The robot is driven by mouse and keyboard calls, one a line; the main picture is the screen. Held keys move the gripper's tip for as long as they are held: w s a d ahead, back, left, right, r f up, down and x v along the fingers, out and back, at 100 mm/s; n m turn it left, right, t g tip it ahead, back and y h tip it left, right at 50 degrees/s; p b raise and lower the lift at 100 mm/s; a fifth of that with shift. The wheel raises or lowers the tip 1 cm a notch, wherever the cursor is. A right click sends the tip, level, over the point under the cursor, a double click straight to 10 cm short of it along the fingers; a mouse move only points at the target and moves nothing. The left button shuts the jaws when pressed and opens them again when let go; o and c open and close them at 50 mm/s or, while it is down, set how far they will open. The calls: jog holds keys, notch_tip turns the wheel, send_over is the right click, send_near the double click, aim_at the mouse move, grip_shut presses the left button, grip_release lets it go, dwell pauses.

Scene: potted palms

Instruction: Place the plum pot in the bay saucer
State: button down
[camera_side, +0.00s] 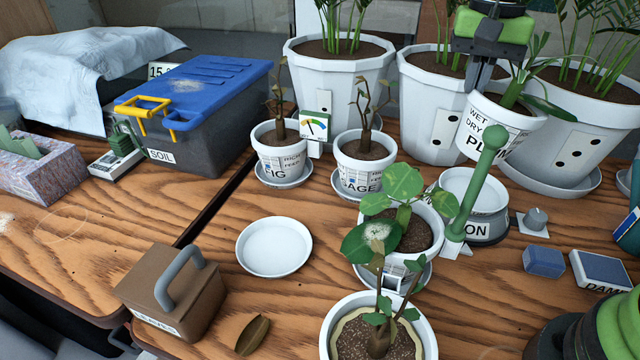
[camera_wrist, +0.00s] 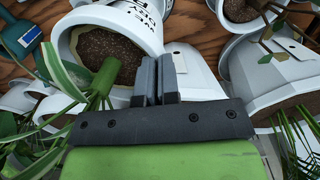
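The plum pot (camera_side: 495,122) is a white pot with a PLUM label and a green plant, tilted at the upper right in the side view. In the wrist view its white rim and dark soil (camera_wrist: 108,55) are beside the fingers. My gripper (camera_side: 478,78), green and dark grey, is shut on the pot's rim, also in the wrist view (camera_wrist: 157,80). The pot appears held above the table. An empty white saucer (camera_side: 273,247) lies on the table left of centre; no name shows on it, so I cannot tell if it is the bay saucer.
Fig (camera_side: 278,150) and sage (camera_side: 362,160) pots stand behind the empty saucer. A leafy pot (camera_side: 428,225) and a front pot (camera_side: 377,330) stand right of it. A brown box (camera_side: 172,290) is front left.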

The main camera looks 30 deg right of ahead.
jog(key=shift+r, duration=2.55)
jog(key=s+a+n+t, duration=0.1)
jog(key=a+n, duration=2.9)
jog(key=n, duration=0.2)
notch_tip(320, 180, down, 19)
jog(key=shift+f+m+t+y, duration=0.15)
jog(key=shift+m+t+y, duration=0.15)
jog(key=shift+t+y, duration=0.1)
jog(key=shift+s, duration=0.1)
jog(key=c, duration=1.8)
grip_release()
jog(key=shift+f, duration=0.15)
jog(key=o, duration=0.4)
jog(key=shift+o, duration=0.2)
